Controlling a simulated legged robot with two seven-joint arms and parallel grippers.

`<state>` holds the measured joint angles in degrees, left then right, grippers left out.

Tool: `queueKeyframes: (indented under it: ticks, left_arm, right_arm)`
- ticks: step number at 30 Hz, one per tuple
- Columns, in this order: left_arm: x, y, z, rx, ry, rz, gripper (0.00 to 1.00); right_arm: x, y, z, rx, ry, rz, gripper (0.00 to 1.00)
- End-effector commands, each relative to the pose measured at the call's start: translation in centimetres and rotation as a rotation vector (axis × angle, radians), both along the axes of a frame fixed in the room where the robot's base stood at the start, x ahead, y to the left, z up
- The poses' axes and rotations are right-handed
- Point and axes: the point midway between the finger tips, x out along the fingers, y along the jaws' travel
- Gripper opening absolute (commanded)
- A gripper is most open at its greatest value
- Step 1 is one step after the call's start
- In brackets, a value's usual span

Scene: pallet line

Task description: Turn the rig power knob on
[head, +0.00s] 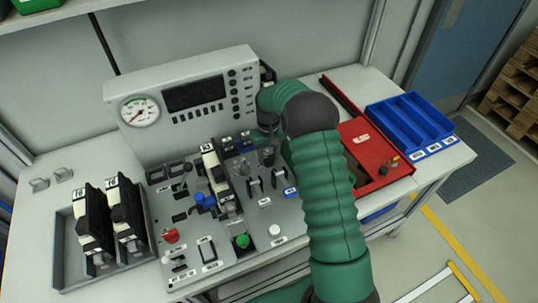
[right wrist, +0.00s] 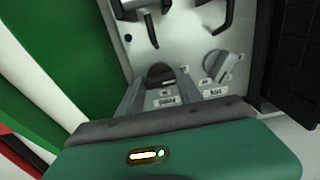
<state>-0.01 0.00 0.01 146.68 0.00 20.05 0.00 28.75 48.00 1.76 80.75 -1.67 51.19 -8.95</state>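The control panel (head: 215,245) lies on the bench under a grey console. My right gripper (head: 268,130) points down at the panel's back right part, its fingers mostly hidden by my wrist. In the right wrist view its two grey fingers (right wrist: 160,88) are apart, with a dark knob-like part (right wrist: 160,73) between or just beyond the tips; I cannot tell whether they touch it. A grey rotary knob (right wrist: 222,65) sits to the right of the fingers, with a label below. The labels are too small to read, so I cannot tell which is rig power. My left gripper is not in view.
The console has a gauge (head: 139,111) and a dark screen (head: 195,94). A tray (head: 68,268) with black breaker-like units stands left. A red case (head: 378,150) and a blue bin (head: 410,125) stand right. Switches, a red button (head: 171,236) and a green button (head: 242,241) crowd the panel.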

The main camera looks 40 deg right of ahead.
Motion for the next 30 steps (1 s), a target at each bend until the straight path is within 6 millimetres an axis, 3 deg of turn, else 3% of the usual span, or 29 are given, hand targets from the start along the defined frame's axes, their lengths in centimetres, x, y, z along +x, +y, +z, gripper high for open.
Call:
queueKeyframes:
  ticks: [1, 8, 20, 30]
  left_arm:
    - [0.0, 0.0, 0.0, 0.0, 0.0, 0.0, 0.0]
    - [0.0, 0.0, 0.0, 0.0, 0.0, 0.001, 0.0]
    - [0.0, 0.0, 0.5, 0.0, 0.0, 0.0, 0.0]
    - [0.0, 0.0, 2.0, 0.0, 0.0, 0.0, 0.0]
  right_arm:
    - [0.0, -0.1, 0.1, -0.002, 0.001, -0.001, 0.3]
    - [0.0, -0.2, 0.0, 0.0, 0.0, 0.0, 0.0]
    - [0.0, -0.2, 0.1, -0.001, 0.002, -0.07, 0.0]
    - [0.0, -0.3, 0.2, -0.002, 0.002, -0.323, 0.0]
